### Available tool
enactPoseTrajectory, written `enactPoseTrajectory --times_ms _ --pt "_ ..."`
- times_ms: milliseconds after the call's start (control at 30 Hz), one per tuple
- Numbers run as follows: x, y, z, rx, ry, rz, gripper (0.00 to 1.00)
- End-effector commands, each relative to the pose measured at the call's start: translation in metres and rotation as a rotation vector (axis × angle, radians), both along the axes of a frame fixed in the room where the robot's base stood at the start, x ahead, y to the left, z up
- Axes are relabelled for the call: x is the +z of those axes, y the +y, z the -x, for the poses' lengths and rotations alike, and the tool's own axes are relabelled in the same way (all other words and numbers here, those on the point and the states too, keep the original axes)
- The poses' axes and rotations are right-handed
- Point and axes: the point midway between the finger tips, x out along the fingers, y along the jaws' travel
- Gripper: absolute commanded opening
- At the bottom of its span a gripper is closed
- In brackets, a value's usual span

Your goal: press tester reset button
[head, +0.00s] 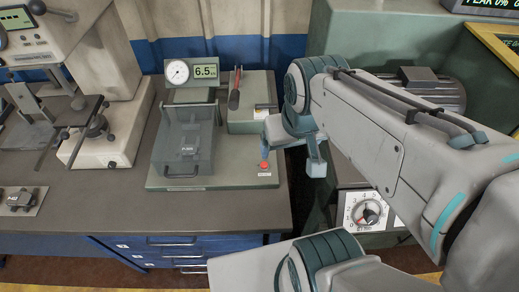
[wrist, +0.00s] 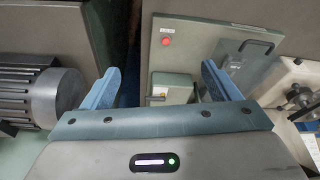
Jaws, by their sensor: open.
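The tester (head: 160,182) is a grey-green bench unit with a 6.5 display, a dial gauge and a clear cover. In the wrist view the red button (wrist: 166,42) shows beyond the gap between the blue fingers. My gripper (head: 291,162) is open and empty, over the base's right edge. In the head view one finger's tip appears just above the button; whether they touch cannot be told. My gripper also shows in the wrist view (wrist: 160,70).
The clear cover (head: 183,140) stands left of the button. A green box (head: 252,118) with a red-handled lever (head: 235,90) stands behind it. A white instrument (head: 108,145) is on the left of the bench. A machine with a dial (head: 367,212) stands right, beneath my arm.

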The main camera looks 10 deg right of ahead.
Motion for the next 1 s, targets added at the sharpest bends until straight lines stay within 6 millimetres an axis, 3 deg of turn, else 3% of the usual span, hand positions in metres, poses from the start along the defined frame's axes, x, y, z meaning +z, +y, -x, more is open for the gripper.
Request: enactPoseTrajectory --times_ms 33,200,267,300,1000 --pt "0.0 0.0 0.0 0.0 0.0 0.0 0.67" --pt "0.0 0.0 0.0 0.0 0.0 0.0 0.2" --pt "0.0 0.0 0.0 0.0 0.0 0.0 0.03" --pt "0.0 0.0 0.0 0.0 0.0 0.0 0.0" --pt "0.0 0.0 0.0 0.0 0.0 0.0 0.0"
